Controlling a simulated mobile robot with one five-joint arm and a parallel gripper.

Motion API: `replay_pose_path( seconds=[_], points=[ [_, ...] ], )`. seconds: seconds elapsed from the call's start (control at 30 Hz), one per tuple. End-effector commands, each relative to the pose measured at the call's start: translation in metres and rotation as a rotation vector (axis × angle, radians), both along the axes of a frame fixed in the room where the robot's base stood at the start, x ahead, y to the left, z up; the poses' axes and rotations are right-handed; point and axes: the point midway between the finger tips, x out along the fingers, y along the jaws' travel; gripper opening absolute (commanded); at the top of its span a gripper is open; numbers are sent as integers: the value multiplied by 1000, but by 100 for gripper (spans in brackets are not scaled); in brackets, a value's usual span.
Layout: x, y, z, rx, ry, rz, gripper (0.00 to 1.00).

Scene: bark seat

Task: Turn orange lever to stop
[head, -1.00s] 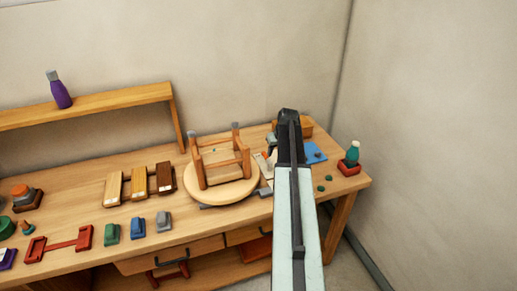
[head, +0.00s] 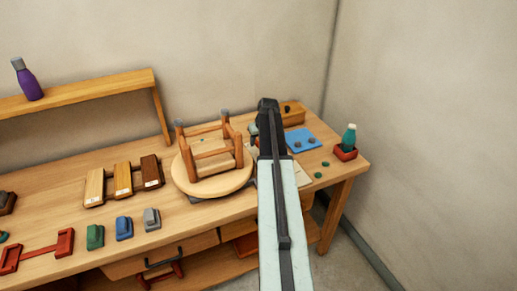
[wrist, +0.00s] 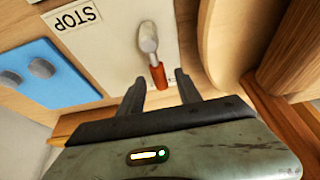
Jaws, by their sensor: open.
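In the wrist view, the orange lever (wrist: 158,76) has a grey metal end (wrist: 148,38) and sits on a pale plate (wrist: 118,48). Its orange end points toward my gripper (wrist: 160,92), away from the STOP label (wrist: 75,17), which is at the plate's upper left. My gripper is open, with one finger on each side of the orange end, which lies around the fingertip line. I cannot tell whether a finger touches it. In the head view, my gripper (head: 267,104) reaches over the bench's right part and my arm hides the lever.
An upturned stool (head: 212,178) stands close left of my arm on the bench (head: 170,216). A blue mat (head: 301,140) with dark pieces lies right of the arm, before a wooden box (head: 292,112). A teal bottle (head: 349,138) stands in a red holder at the right edge.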

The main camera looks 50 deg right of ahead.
Motion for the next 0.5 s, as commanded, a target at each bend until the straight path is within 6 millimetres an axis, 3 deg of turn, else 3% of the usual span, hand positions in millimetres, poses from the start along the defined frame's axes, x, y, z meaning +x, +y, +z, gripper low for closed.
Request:
replay_pose_path(
  seconds=[0.03, 0.27, 0.3, 0.43, 0.5],
  points=[
    [2, -1, -8, 0, 0, 0, 41],
    [2, -1, -6, 0, 0, -1, 41],
    [2, -2, -6, 0, 0, -1, 38],
    [2, -2, -6, 0, 0, -1, 2],
    [2, -2, -6, 0, 0, -1, 0]
  ],
)
